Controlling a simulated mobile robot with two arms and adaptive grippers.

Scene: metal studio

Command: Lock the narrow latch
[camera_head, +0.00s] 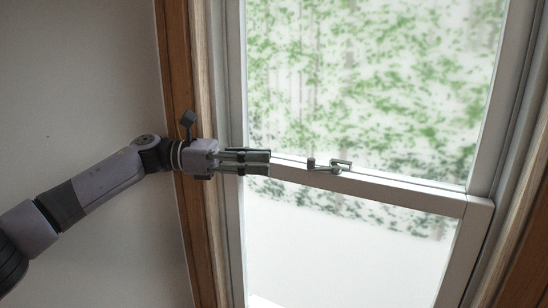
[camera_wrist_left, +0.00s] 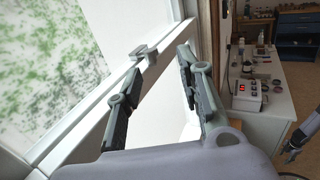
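The narrow latch (camera_head: 328,166) is a small grey metal fitting on the white middle rail of the window, with a short upright knob at its left and a looped part at its right. In the left wrist view the latch (camera_wrist_left: 143,54) shows just ahead of the fingers. My left gripper (camera_head: 269,163) is to the left of the latch in the head view, pointing at it, with a short gap between. In the left wrist view its two fingers (camera_wrist_left: 160,65) are apart with nothing between them. What looks like my right gripper (camera_wrist_left: 293,148) shows small at the right edge.
The window rail (camera_head: 400,189) runs on to the right of the latch, and glass panes lie above and below it. A wooden frame (camera_head: 177,90) stands at the left. A bench with a boxy device (camera_wrist_left: 248,95) is off to the right in the wrist view.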

